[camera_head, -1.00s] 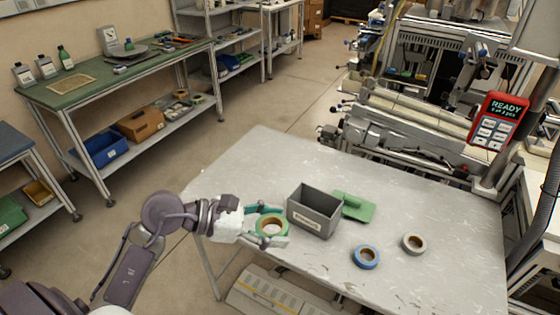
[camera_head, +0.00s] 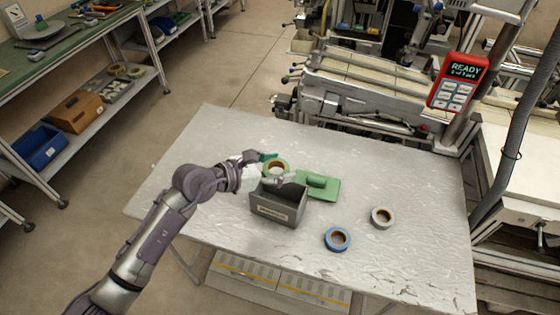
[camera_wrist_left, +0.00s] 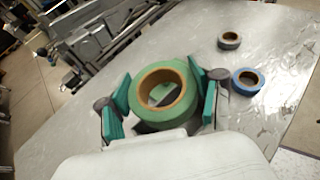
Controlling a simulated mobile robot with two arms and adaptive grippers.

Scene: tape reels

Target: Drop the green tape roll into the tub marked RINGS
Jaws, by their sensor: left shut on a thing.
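The green tape roll (camera_head: 267,168) is in my left gripper (camera_head: 276,169), over the far edge of the grey tub (camera_head: 291,214). The wrist view shows the roll (camera_wrist_left: 166,113) between the two teal finger pads of the left gripper (camera_wrist_left: 165,92), which is shut on it. The roll's brown core faces up. The tub is open-topped and stands on the table with a pale label on its front; the label is too small to read. Part of the tub shows dark below the roll in the wrist view. My right gripper is not in view.
A green float-like tool (camera_head: 322,187) lies just right of the tub. A blue tape roll (camera_head: 337,239) and a grey tape roll (camera_head: 382,217) lie farther right on the table (camera_head: 420,260). The table's left part is bare. A red handset (camera_head: 458,82) hangs at the back right.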

